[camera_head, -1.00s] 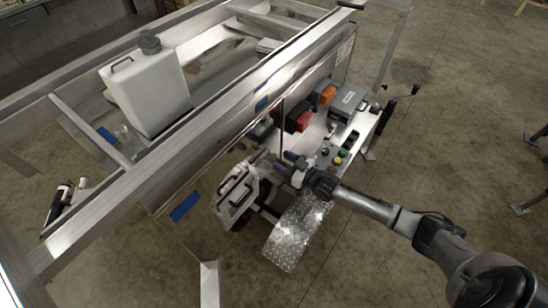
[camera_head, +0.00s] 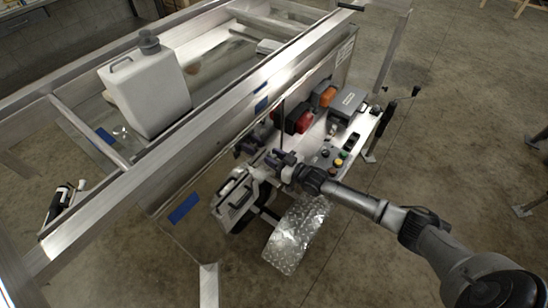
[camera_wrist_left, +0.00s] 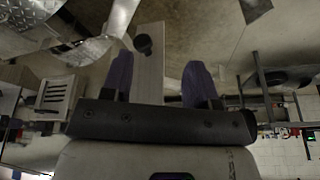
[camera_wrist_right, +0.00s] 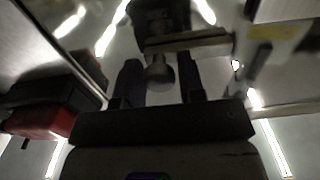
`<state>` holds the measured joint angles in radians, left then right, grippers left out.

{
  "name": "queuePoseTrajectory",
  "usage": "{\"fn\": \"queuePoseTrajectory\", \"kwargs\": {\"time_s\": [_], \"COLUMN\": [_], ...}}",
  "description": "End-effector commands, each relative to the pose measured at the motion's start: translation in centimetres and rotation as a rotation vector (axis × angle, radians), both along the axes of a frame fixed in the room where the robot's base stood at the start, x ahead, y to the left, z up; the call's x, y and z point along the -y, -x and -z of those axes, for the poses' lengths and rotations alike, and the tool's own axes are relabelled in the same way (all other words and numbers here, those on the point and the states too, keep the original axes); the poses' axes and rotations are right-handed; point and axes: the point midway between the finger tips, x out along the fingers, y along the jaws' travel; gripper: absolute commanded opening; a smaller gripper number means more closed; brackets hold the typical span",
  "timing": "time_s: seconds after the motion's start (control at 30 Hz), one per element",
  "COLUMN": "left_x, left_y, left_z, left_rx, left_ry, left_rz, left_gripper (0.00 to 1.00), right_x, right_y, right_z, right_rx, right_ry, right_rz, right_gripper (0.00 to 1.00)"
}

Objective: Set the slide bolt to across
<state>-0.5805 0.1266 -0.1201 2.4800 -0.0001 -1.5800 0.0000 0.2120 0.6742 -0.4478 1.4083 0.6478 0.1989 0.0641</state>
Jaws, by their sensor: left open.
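My right gripper (camera_head: 272,158) reaches the trailer's side just above the white jerry can. In the right wrist view its two dark fingers (camera_wrist_right: 161,82) stand on either side of a round grey knob (camera_wrist_right: 160,74). The knob nearly fills the gap; I cannot tell if the fingers press on it. A dark bar and mount lie behind the knob. This looks like the slide bolt, whose full position is hidden. My left gripper (camera_wrist_left: 160,80) shows only in its own wrist view, open and empty, its purple fingers apart before a pale strip with a dark round part (camera_wrist_left: 143,44).
A chequer-plate fender (camera_head: 296,232) lies below. A white canister (camera_head: 148,92) stands inside the trailer.

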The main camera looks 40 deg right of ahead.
Motion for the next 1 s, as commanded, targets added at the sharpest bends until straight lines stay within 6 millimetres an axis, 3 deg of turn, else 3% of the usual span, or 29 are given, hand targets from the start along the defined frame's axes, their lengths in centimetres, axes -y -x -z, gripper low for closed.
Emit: {"fn": "queuePoseTrajectory", "kwargs": {"time_s": [0.37,0.63,0.8,1.0], "left_x": [0.4,0.3,0.3,0.0], "left_y": [0.0,0.0,0.0,0.0], "left_z": [0.0,-0.7,-3.1,-4.4], "left_rx": [0.000,-0.001,0.000,0.002], "left_ry": [0.012,0.011,0.008,0.000], "left_rz": [-0.009,-0.007,-0.006,0.000], "left_gripper": [0.54,0.54,0.54,0.54], "right_x": [0.0,-0.6,-3.4,-5.8], "right_y": [0.0,0.2,0.9,1.5], "right_z": [0.0,-0.3,-0.6,-0.2], "right_rx": [0.000,0.000,-0.002,-0.001], "right_ry": [0.000,-0.002,-0.006,-0.002], "right_rz": [0.000,-0.001,-0.001,0.000], "right_gripper": [0.00,0.00,0.00,0.00]}}
